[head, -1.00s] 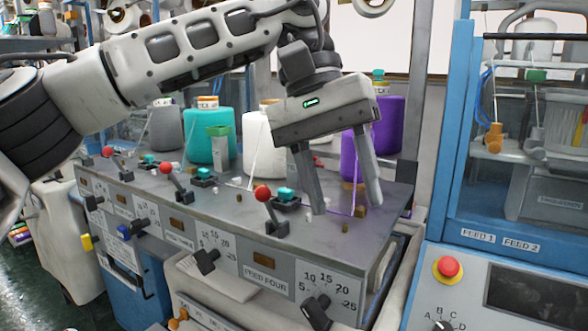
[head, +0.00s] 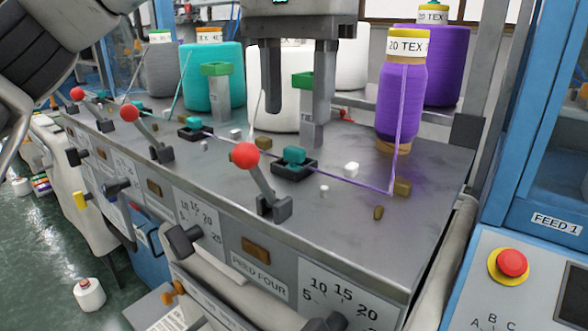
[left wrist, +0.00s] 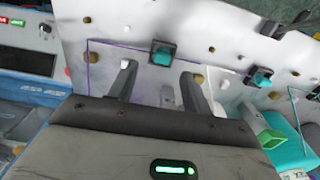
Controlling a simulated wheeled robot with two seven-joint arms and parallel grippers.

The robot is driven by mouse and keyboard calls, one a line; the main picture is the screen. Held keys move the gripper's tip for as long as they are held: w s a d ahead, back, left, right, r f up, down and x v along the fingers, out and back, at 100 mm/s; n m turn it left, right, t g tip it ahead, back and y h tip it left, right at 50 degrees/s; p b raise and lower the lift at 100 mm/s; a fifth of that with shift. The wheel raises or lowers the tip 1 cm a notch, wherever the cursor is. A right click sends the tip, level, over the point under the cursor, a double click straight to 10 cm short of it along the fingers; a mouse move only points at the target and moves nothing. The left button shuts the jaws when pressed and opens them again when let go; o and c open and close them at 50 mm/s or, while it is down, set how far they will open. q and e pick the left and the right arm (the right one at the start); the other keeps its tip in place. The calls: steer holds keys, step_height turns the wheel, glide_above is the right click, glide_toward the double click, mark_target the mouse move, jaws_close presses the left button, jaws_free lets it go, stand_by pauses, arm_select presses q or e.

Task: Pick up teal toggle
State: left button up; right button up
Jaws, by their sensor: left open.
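Small teal toggles on black bases stand along the grey machine top. In the left wrist view, one teal toggle (left wrist: 162,55) lies just beyond and between my fingers, and a second teal toggle (left wrist: 260,78) is to the right. My left gripper (head: 296,112) is open and empty, fingers pointing down, above and behind the nearest toggle. It also shows in the left wrist view (left wrist: 157,80). My right gripper is not in view.
A red-knobbed lever (head: 255,175) stands close beside the nearest toggle. Purple yarn (head: 345,180) runs low across the top from a purple cone (head: 402,100). Green-capped posts (head: 217,85) and a teal cone (head: 195,72) stand behind. Small pegs dot the surface.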

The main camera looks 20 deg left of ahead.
mark_target(292, 149)
arm_select(q)
steer(key=f+b, duration=0.1)
steer(key=f, duration=0.4)
steer(key=shift+a+f, duration=0.15)
steer(key=shift+a, duration=0.05)
steer(key=c, duration=0.9)
